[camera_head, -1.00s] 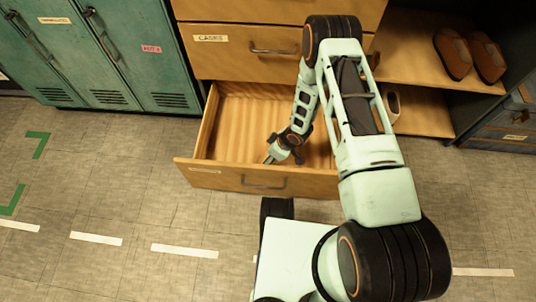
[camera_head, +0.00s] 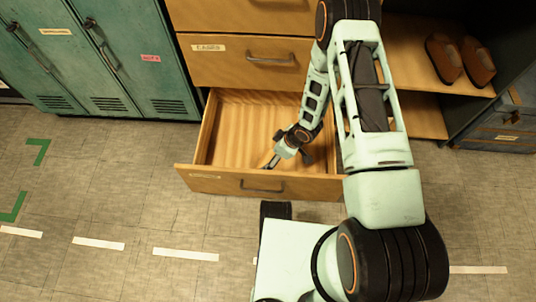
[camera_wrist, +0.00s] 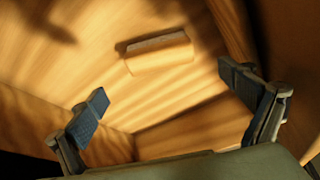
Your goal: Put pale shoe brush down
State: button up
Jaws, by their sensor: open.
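The pale shoe brush (camera_wrist: 160,52), a light wooden block with a darker strip along its far edge, lies on the floor of the open drawer in the wrist view. My gripper (camera_wrist: 164,88) is open, its two blue-padded fingers spread wide. The brush is beyond the fingertips, apart from both, with nothing between them. In the head view my gripper (camera_head: 270,163) is inside the drawer (camera_head: 215,183), close behind its front panel. I cannot make out the brush in the head view.
Drawer walls stand close around my gripper. A closed drawer (camera_head: 220,62) is above it. Brown shoes (camera_head: 445,58) sit on a shelf at the right. Green lockers (camera_head: 110,60) stand at the left. The floor in front is clear.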

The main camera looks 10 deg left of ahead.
jog(key=p+v, duration=0.1)
jog(key=v, duration=0.3)
dwell(0.5)
